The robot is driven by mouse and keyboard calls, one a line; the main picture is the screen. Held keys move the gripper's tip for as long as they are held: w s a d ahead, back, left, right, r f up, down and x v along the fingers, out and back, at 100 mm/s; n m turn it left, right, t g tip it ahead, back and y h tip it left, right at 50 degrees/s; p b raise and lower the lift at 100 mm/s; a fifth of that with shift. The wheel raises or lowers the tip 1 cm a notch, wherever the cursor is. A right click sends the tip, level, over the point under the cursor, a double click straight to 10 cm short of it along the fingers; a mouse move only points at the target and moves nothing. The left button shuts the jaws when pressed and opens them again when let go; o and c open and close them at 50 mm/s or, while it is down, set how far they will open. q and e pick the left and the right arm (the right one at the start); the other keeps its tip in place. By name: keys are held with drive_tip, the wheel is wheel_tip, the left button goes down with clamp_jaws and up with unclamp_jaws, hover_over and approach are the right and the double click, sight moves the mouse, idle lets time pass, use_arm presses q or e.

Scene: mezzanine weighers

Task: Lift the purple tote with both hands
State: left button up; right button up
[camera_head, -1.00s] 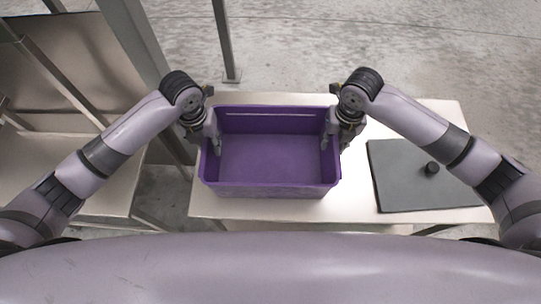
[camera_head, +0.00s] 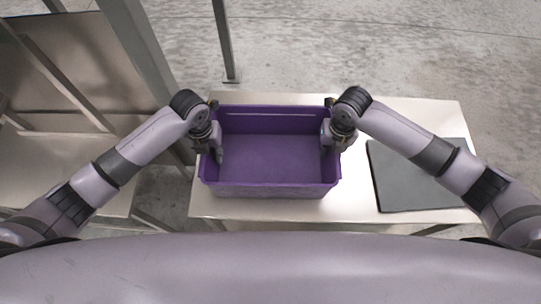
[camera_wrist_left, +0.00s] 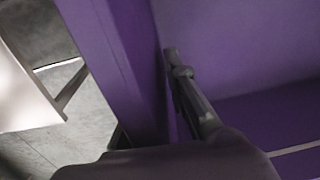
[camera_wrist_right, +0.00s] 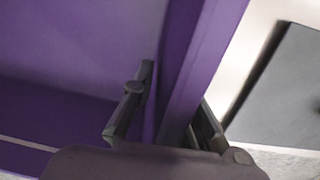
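The purple tote (camera_head: 270,190) is an open, empty box resting upright on a pale table. My left gripper (camera_head: 213,150) points down over its left wall, and my right gripper (camera_head: 331,148) over its right wall. In the left wrist view, one finger of my left gripper (camera_wrist_left: 190,95) is inside the tote beside the wall; the other is hidden. In the right wrist view, the fingers of my right gripper (camera_wrist_right: 165,115) straddle the wall, one inside and one outside. The fingers look spread wider than the wall, though contact at the tips is unclear.
The pale table (camera_head: 350,195) has a flat dark grey plate (camera_head: 400,180) on its right, partly beneath my right arm. A metal post (camera_head: 226,45) stands behind the table. Another metal frame and surface (camera_head: 70,165) lie to the left, beneath my left arm.

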use_arm(q)
clamp_jaws()
use_arm(e)
clamp_jaws()
use_arm(q)
drive_tip(key=shift+r, duration=0.2)
use_arm(e)
drive_tip(key=shift+r, duration=0.15)
